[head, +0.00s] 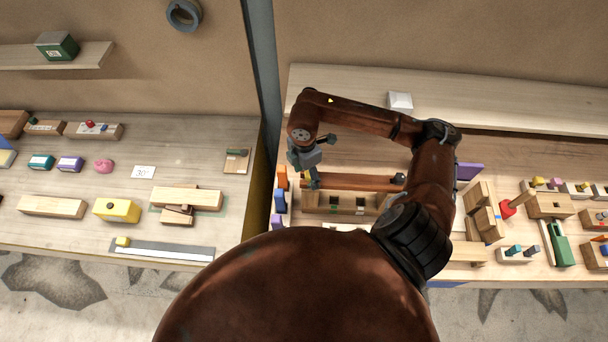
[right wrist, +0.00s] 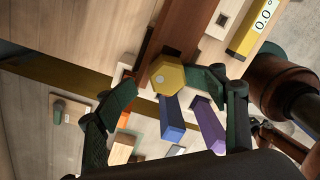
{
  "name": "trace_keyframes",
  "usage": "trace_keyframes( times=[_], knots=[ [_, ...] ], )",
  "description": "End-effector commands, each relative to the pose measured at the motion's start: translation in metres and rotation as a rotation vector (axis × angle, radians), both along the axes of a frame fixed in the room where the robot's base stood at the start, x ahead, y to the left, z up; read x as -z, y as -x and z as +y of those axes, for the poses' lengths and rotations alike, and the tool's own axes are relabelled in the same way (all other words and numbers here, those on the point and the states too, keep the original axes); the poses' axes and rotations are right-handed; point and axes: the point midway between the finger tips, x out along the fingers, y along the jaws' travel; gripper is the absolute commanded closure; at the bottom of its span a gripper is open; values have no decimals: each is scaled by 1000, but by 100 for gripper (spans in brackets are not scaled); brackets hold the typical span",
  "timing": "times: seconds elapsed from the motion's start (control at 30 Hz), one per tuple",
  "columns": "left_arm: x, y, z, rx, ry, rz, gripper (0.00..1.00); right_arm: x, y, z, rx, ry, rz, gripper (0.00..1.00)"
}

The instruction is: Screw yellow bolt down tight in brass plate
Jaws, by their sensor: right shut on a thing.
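The yellow bolt (right wrist: 167,78) shows its hexagonal head in the right wrist view, with a small pale spot on it. My right gripper (right wrist: 161,82) has its two dark green fingers on either side of the head and is shut on it. In the head view the gripper (head: 311,178) is at the left end of a reddish-brown beam (head: 355,182), with a bit of yellow at its fingers. The bolt's shank is hidden, and I cannot make out the brass plate or how deep the bolt sits. My left gripper is not in view.
Orange (head: 281,177), blue (head: 281,200) and purple (head: 277,222) blocks stand close left of the beam. A wooden block (head: 340,203) lies in front of it. A grey post (head: 262,80) rises between the benches. Several blocks and tools crowd the right side.

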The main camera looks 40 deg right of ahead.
Motion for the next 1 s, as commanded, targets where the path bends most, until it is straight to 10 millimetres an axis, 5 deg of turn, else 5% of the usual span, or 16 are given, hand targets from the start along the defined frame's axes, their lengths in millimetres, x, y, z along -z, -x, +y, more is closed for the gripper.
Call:
trace_keyframes(
  times=[0.37, 1.0],
  knots=[
    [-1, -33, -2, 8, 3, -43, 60, 5, 4, -4, -13, 13, 17, 56],
    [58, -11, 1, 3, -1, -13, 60, 7, 12, 3, -722, 11, 8, 56]
  ],
)
